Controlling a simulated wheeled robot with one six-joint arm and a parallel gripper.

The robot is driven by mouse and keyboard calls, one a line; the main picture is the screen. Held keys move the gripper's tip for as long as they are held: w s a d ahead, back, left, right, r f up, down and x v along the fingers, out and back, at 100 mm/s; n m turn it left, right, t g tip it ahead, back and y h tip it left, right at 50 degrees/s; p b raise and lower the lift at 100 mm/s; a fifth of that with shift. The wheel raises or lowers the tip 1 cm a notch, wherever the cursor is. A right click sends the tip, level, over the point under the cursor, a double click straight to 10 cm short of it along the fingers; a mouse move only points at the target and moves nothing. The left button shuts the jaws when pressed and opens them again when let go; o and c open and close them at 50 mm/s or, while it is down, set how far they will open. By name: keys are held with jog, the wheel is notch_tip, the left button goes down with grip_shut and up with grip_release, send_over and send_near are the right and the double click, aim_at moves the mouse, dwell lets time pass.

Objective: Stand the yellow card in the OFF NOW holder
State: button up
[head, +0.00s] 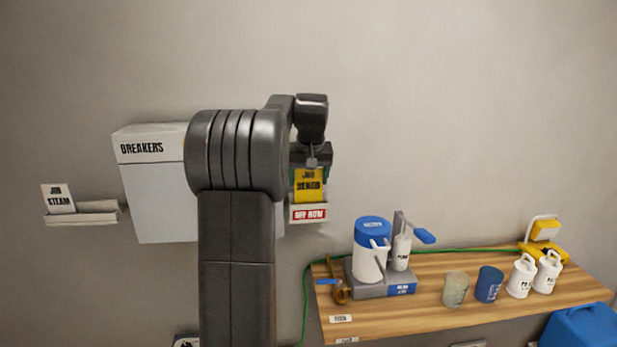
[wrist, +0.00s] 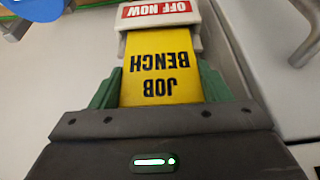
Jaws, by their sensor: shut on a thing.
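The yellow card (head: 308,186) reads JOB BENCH and is held upright in my gripper (head: 312,163). In the wrist view the card (wrist: 162,65) lies between the green fingers of my gripper (wrist: 160,92), which are shut on its sides. The white OFF NOW holder (head: 308,213) has a red label and is fixed at the wall. The card's lower edge meets the holder (wrist: 158,14) just above the label. I cannot tell how deep it sits in the slot.
A white BREAKERS box (head: 157,190) is on the wall, partly behind my arm. Left of it, a white JOB STEAM card (head: 58,197) stands in another holder (head: 83,217). A wooden bench (head: 430,310) at lower right bears a blue-topped container (head: 371,248), cups and bottles.

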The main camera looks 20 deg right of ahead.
jog(key=shift+f+b, duration=0.3)
jog(key=shift+f, duration=0.4)
jog(key=o, duration=1.1)
jog(key=shift+c, duration=0.2)
jog(key=v, duration=1.3)
jog(key=shift+r, duration=0.4)
jog(key=shift+s, duration=0.1)
